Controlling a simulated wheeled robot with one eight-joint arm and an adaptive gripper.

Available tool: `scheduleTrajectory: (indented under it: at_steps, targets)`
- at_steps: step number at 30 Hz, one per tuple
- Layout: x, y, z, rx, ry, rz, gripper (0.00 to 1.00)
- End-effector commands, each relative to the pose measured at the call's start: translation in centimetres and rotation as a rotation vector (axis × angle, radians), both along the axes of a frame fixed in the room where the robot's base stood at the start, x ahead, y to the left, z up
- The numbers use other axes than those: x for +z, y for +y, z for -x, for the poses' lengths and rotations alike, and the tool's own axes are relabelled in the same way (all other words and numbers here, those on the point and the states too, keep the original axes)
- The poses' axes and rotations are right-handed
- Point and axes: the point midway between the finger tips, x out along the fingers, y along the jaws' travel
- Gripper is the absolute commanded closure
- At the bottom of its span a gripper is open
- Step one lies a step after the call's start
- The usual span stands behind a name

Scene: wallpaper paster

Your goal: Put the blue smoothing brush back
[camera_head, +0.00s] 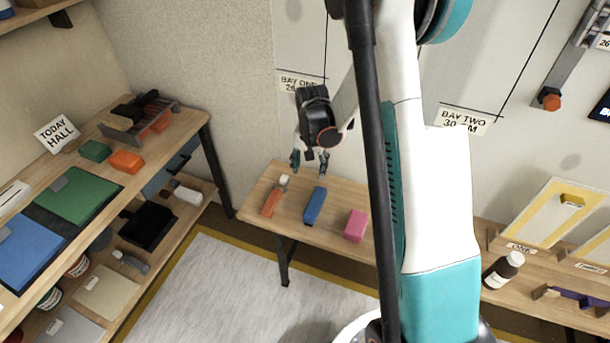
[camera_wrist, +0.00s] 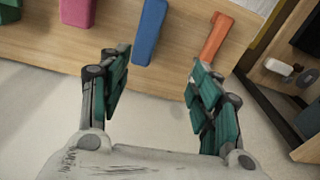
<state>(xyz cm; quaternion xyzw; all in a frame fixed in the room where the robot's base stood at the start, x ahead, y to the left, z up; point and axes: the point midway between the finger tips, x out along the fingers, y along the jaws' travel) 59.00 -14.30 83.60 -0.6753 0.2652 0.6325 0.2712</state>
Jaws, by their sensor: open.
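A blue block-shaped object (camera_head: 315,205), which looks like the blue smoothing brush, lies on the wooden bench between an orange-handled tool and a pink block. In the wrist view the blue brush (camera_wrist: 149,30) is at the top centre, beyond the fingertips and apart from them. My gripper (camera_head: 309,163) is open and empty above the back of the bench, near the wall. In the wrist view my gripper (camera_wrist: 158,78) shows two green-padded fingers spread wide with nothing between them.
The orange tool (camera_head: 271,202) and the pink block (camera_head: 357,225) flank the brush. A rack (camera_head: 140,122) on the left shelf holds dark and orange items, with green (camera_head: 96,151) and orange (camera_head: 127,161) blocks beside it.

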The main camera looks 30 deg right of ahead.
Motion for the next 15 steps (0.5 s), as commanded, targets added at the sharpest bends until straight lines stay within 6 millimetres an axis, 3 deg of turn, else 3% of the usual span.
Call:
scheduleTrajectory:
  at_steps: [1, 6, 15]
  targets:
    - [2.2, 0.8, 0.4, 0.031, -0.019, 0.006, 0.42]
    - [8.1, 3.0, 1.9, 0.131, -0.089, 0.03, 0.42]
    - [16.6, 6.8, 6.3, 0.306, -0.209, 0.078, 0.42]
